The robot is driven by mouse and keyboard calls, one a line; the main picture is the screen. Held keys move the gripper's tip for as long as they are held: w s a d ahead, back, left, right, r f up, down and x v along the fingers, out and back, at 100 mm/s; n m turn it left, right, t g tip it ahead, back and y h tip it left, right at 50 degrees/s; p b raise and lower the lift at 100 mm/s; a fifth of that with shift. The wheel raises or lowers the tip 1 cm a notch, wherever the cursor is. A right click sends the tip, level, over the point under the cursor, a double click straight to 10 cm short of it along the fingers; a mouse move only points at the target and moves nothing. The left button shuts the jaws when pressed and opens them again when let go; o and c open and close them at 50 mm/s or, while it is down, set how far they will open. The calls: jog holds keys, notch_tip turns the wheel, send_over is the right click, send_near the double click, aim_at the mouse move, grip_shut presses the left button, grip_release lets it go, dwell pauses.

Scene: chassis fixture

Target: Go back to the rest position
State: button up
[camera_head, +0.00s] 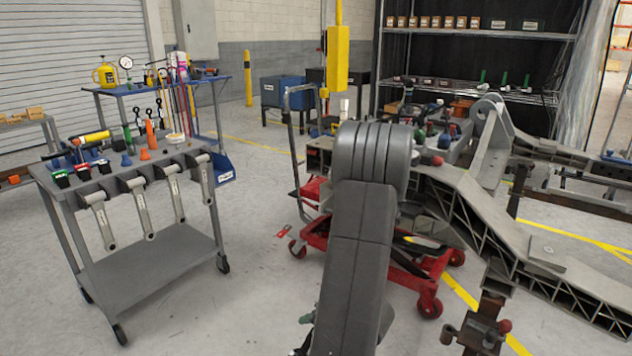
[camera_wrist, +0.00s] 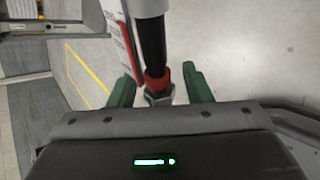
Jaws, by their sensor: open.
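My arm stands upright in the middle of the head view and hides what is behind it. My gripper is mostly out of sight there. In the wrist view my gripper (camera_wrist: 158,76) shows two green fingers spread apart. A black rod (camera_wrist: 152,42) with a red collar and a metal hex piece lies in line between the fingers, with a gap on either side. I cannot tell how far beyond the fingers it is. A white cylinder and a red-and-white strip (camera_wrist: 122,45) show above it.
A grey tool cart (camera_head: 150,262) with hanging metal arms stands left. A large grey chassis frame (camera_head: 480,215) fills the right, beside a red wheeled jack (camera_head: 428,290). A blue-topped bench (camera_head: 155,88) and shelves (camera_head: 470,84) stand behind. Floor between cart and jack is clear.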

jog(key=n+y, duration=0.1)
jog(key=y, duration=0.1)
jog(key=y+p, duration=0.1)
jog(key=y, duration=0.1)
jog(key=n+y, duration=0.1)
jog(key=y, duration=0.1)
jog(key=shift+a+r+n+t+p, duration=0.15)
jog(key=shift+r+n+t+p, duration=0.15)
jog(key=shift+t, duration=0.1)
jog(key=shift+s+a+r+n+g+y+p, duration=0.15)
jog(key=shift+n+g+y+p, duration=0.25)
jog(key=shift+n+y, duration=0.85)
jog(key=shift+r+n+g+y+p, duration=0.1)
jog(key=shift+n+g+y+p, duration=0.4)
jog(key=shift+y, duration=1.35)
